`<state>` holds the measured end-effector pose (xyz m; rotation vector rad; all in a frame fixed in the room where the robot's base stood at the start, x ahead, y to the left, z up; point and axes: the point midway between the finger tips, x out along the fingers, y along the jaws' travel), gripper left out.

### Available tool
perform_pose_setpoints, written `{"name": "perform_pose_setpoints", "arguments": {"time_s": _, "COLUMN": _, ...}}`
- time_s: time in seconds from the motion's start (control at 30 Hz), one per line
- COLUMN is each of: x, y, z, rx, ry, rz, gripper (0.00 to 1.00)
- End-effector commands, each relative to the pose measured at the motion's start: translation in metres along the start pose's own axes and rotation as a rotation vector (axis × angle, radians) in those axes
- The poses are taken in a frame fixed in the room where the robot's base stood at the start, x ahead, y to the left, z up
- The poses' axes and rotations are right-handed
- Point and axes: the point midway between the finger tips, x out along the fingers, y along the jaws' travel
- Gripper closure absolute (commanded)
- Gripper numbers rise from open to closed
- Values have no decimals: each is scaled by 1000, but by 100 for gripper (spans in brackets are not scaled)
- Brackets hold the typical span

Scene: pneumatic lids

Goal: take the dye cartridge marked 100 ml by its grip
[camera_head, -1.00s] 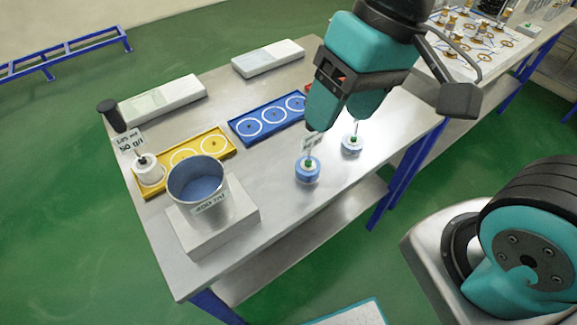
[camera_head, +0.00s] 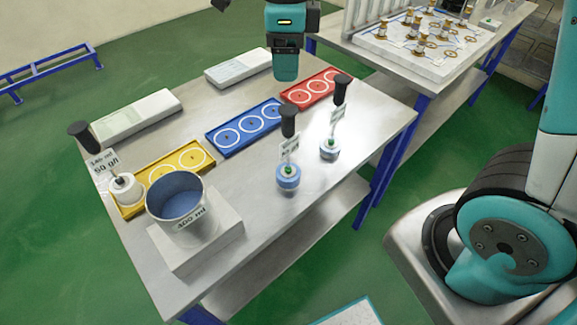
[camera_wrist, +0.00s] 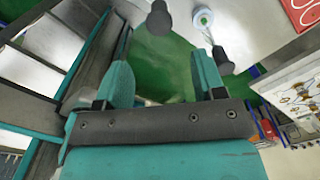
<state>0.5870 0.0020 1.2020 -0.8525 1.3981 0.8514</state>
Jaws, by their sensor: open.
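Two blue-and-white dye cartridges stand on the steel table in the head view: a nearer one (camera_head: 288,180) and a farther-right one (camera_head: 330,152). Each has a thin stem, a small label and a black grip on top, the nearer grip (camera_head: 289,112) and the right grip (camera_head: 341,84). Their labels are too small to read surely. A white cartridge (camera_head: 126,190) labelled 50 g/l stands on the yellow tray's left end. My gripper (camera_head: 286,74) is open and empty above the table's back part. In the wrist view, one grip (camera_wrist: 158,18) shows just beyond the open fingers (camera_wrist: 162,50).
The yellow tray (camera_head: 209,158), blue tray (camera_head: 216,149) and red tray (camera_head: 287,98) lie in a row. A metal bucket (camera_head: 178,205) stands on a white block (camera_head: 205,250) at the near left. Two pale flat boxes (camera_head: 137,117) (camera_head: 238,68) lie along the back edge.

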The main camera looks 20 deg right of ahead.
Motion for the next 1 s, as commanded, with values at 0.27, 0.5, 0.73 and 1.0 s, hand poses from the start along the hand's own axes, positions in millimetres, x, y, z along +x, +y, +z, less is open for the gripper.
{"name": "perform_pose_setpoints", "arguments": {"time_s": 0.27, "x": 62, "y": 2, "z": -1, "rx": -3, "ry": 5, "rz": 6, "gripper": 37}}
{"name": "perform_pose_setpoints", "arguments": {"time_s": 0.5, "x": 86, "y": 1, "z": 0, "rx": -4, "ry": 0, "rz": 1, "gripper": 37}}
{"name": "perform_pose_setpoints", "arguments": {"time_s": 0.73, "x": 112, "y": 2, "z": -3, "rx": -5, "ry": 4, "rz": 6, "gripper": 37}}
{"name": "perform_pose_setpoints", "arguments": {"time_s": 1.0, "x": 139, "y": 2, "z": -2, "rx": -5, "ry": 0, "rz": 1, "gripper": 37}}
